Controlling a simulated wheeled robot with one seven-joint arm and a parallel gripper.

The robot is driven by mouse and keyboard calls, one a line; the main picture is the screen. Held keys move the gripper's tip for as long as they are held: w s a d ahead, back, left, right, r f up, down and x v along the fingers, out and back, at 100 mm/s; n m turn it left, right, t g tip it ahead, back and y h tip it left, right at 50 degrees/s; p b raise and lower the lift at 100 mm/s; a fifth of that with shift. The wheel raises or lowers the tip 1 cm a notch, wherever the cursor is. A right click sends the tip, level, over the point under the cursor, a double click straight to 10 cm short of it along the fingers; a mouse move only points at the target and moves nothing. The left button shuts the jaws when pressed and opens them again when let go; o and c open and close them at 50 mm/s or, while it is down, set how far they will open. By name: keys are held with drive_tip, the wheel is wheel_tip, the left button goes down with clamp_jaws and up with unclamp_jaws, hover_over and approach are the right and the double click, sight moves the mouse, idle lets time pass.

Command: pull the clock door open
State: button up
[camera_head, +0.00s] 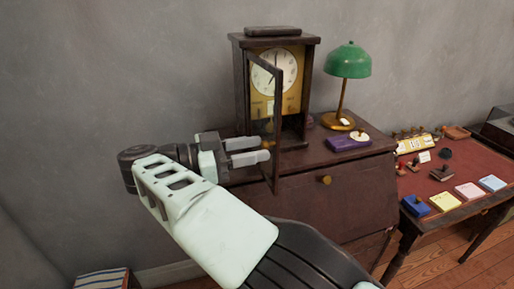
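The wooden clock (307,78) stands on a dark cabinet, with a white dial and a brass-coloured lower panel. Its narrow framed door (278,120) is swung out from the left side of the case towards me, and the dial shows partly through it. My gripper (266,150) is left of the door's lower part, with its fingers pointing right. The fingers are apart with a gap between them and nothing visible in it. The fingertips are close to the door; I cannot tell if they touch it.
A green lamp (348,62) and a purple box (347,142) stand right of the clock on the cabinet (345,195). A red-topped table (426,183) with stamps and coloured pads is farther right. The grey wall is close behind the clock.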

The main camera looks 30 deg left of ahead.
wheel_tip(320, 180, up, 10)
drive_tip(key=b, duration=0.2)
drive_tip(key=shift+s+d, duration=0.25)
drive_tip(key=shift+d, duration=0.1)
